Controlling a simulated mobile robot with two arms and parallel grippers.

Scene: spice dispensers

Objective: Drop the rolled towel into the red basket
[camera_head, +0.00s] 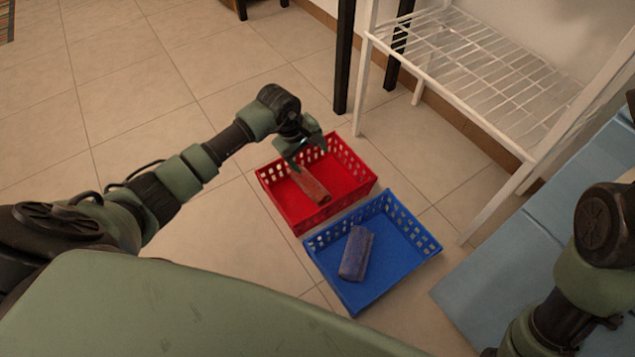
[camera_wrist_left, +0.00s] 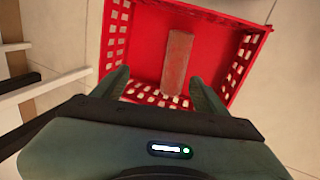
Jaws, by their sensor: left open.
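The red basket (camera_head: 291,215) stands on the tiled floor in the middle of the head view, and it also shows in the left wrist view (camera_wrist_left: 143,50). A reddish-brown rolled towel (camera_head: 312,186) is inside the red basket's outline, at a slant; it shows in the left wrist view (camera_wrist_left: 178,62) too. My left gripper (camera_head: 306,156) is open above the red basket, with its fingers (camera_wrist_left: 160,82) apart and nothing between the tips. The towel is beyond and below the fingers. My right gripper is out of view; only part of that arm shows.
A blue basket (camera_head: 421,254) holding a blue-grey rolled object (camera_head: 356,253) stands beside the red one. A white wire rack (camera_head: 470,60) stands behind, with dark legs (camera_head: 344,60) near it. A light blue surface (camera_head: 510,262) is at the right. Open floor lies to the left.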

